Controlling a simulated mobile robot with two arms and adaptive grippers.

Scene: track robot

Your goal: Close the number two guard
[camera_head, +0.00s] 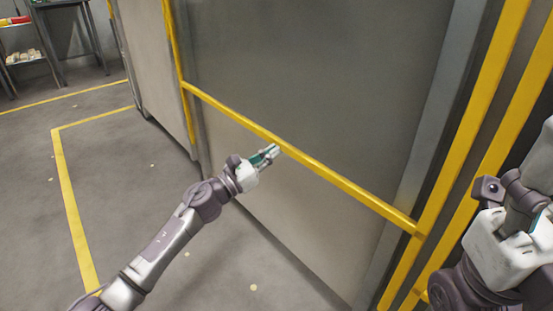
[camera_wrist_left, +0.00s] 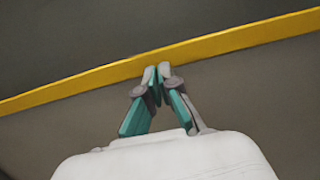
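A large grey guard panel (camera_head: 300,75) with a yellow frame fills the middle of the head view. Its yellow crossbar (camera_head: 330,175) slopes down to the right, and it also crosses the left wrist view (camera_wrist_left: 230,40). No number shows on the guard. My left gripper (camera_head: 272,152) is at the crossbar, left of its middle. In the left wrist view its fingertips (camera_wrist_left: 158,71) are together and overlap the bar's lower edge; I cannot tell whether they touch it. Nothing shows between them. My right arm is at the right edge, its gripper (camera_head: 525,222) partly visible and its fingers unclear.
Yellow posts (camera_head: 470,130) stand at the right, close to my right arm. Another grey panel (camera_head: 145,60) is farther left. Yellow lines (camera_head: 70,205) mark the open floor at left. A shelf (camera_head: 25,50) with small items stands at the far left.

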